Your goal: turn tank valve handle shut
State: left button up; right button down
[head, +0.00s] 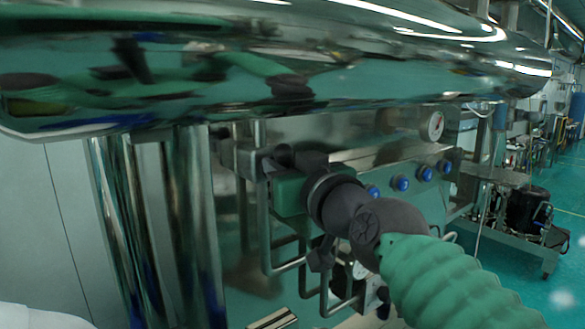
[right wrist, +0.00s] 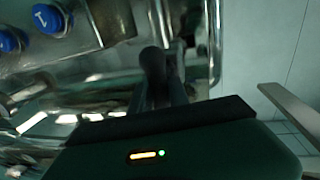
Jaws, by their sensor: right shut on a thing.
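My right gripper (head: 280,162) reaches in under the shiny steel tank (head: 300,65), its arm coming from the lower right. It is beside the pipework near the polished leg. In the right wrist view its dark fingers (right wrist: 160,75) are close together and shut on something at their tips. I take this to be the tank valve handle, but the fingers hide most of it and it is dark and blurred, so its angle cannot be told. My left gripper is not in view.
A polished steel leg (head: 175,230) stands left of the gripper. A metal panel with blue knobs (head: 403,184) and a round gauge (head: 432,126) is behind and to the right. Bent metal rails (head: 268,235) hang below the gripper.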

jog(key=shift+d+f+n+b, duration=0.2)
jog(key=shift+n+b, duration=0.1)
jog(key=shift+b, duration=0.3)
jog(key=n+b, duration=0.4)
jog(key=b, duration=0.2)
jog(key=n+t+y+b, duration=0.1)
jog(key=n+b, duration=0.3)
jog(key=b, duration=0.1)
jog(key=shift+s+a+n+b, duration=0.2)
jog(key=shift+n+b, duration=0.2)
jog(key=shift+n+y+b, duration=0.3)
jog(key=shift+n+b, duration=0.3)
jog(key=shift+n, duration=0.3)
jog(key=n+b, duration=0.1)
jog(key=n, duration=0.2)
jog(key=shift+s+a+y, duration=0.1)
jog(key=shift+y, duration=0.3)
jog(key=n, duration=0.3)
jog(key=shift+y+b, duration=0.3)
jog(key=shift+b, duration=0.1)
jog(key=shift+s+r+n+g+y, duration=0.15)
jog(key=shift+n+g+y, duration=0.2)
jog(key=shift+n, duration=0.95)
